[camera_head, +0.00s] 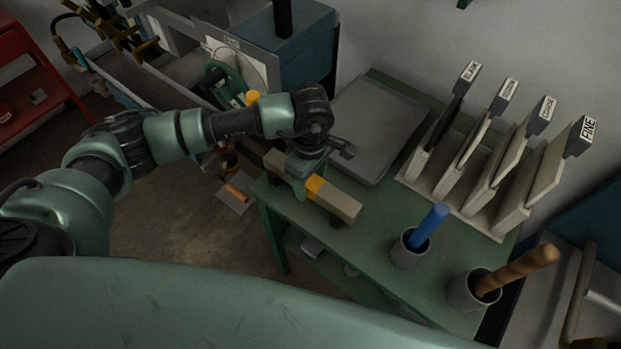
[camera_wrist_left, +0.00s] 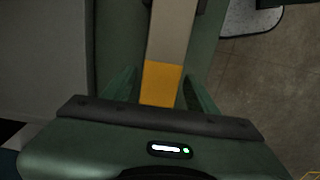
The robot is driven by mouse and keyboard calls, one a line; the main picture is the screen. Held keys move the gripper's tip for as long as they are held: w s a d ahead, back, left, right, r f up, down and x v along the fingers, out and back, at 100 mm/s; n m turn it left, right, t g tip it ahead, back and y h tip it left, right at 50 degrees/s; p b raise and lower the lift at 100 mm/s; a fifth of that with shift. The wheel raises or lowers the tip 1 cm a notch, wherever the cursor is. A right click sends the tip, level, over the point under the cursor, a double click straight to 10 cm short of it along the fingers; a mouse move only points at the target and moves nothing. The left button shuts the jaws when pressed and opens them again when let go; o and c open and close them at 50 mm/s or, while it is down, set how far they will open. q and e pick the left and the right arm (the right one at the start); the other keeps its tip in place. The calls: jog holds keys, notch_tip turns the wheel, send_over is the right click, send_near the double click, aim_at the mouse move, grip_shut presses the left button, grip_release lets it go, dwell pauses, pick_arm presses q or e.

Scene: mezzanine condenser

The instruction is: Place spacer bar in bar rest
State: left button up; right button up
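The spacer bar (camera_head: 342,206) is a long beige bar with an orange-yellow band, lying level above the near-left edge of the green bench. Dark supports, probably the bar rest (camera_head: 338,221), show beneath its near end; whether it is seated on them is hard to tell. My left gripper (camera_head: 300,188) is over the bar beside the band, pointing down, its fingers on both sides. In the left wrist view the bar (camera_wrist_left: 172,30) runs between the fingertips (camera_wrist_left: 161,72), very close to both; contact is not clear. My right gripper is not in view.
On the green bench (camera_head: 375,250) are a flat grey plate (camera_head: 375,125), a rack of labelled slanted boards (camera_head: 490,160), a cup with a blue handle (camera_head: 430,226) and a cup with a brown handle (camera_head: 515,273). An open drawer (camera_head: 135,75) is at upper left.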

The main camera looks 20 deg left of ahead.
aim_at(311, 181)
pick_arm(q)
jog(key=shift+r, duration=0.35)
notch_tip(311, 181, up, 12)
jog(key=b, duration=0.3)
jog(key=shift+f+b, duration=0.2)
jog(key=shift+b, duration=0.1)
